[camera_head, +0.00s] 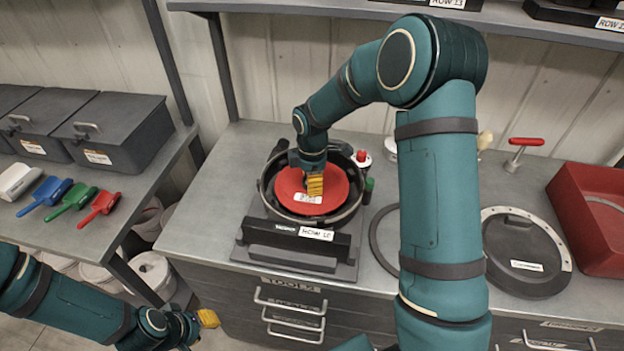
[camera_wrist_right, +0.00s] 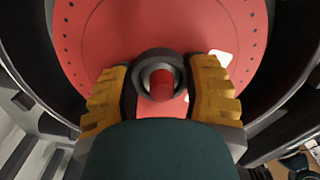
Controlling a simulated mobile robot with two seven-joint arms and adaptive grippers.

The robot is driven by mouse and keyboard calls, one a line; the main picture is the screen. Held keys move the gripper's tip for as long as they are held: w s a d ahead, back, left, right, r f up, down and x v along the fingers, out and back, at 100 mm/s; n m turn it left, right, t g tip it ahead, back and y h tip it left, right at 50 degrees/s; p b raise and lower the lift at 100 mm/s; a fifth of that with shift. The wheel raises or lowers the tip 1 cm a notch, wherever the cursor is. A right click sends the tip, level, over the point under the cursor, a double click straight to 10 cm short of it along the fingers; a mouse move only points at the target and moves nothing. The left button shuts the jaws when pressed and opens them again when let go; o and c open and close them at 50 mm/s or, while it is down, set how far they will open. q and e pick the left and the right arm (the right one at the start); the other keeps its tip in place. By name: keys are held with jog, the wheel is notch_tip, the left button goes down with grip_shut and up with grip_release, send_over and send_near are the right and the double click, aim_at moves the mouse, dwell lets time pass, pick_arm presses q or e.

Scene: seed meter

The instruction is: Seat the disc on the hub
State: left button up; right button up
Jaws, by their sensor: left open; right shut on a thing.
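The red disc (camera_head: 327,205) lies within the round black housing (camera_head: 268,207) in the head view. In the right wrist view the disc (camera_wrist_right: 110,45) shows small holes near its rim. A dark collar (camera_wrist_right: 143,68) with a red round end inside stands at its centre. My right gripper (camera_head: 314,185) is over the disc's middle. Its yellow fingers (camera_wrist_right: 161,92) are shut on the disc by that collar. The hub under the disc is hidden; I cannot tell whether the disc touches it. My left gripper (camera_head: 207,319) is open, low at the left, away from the housing.
A round dark cover (camera_head: 525,262) and a red bin (camera_head: 590,225) are on the bench at right. A red T-handled tool (camera_head: 522,150) stands behind the cover. Small red and green items (camera_head: 368,170) stand close to the housing. Coloured scoops (camera_head: 70,200) lie on the left shelf.

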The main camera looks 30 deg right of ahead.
jog(key=shift+f, duration=0.15)
dwell(0.4)
dwell(0.4)
jog(key=o, duration=1.2)
jog(key=shift+c, duration=0.2)
jog(key=c, duration=0.3)
jog(key=shift+c, duration=1.3)
jog(key=shift+o, duration=1.3)
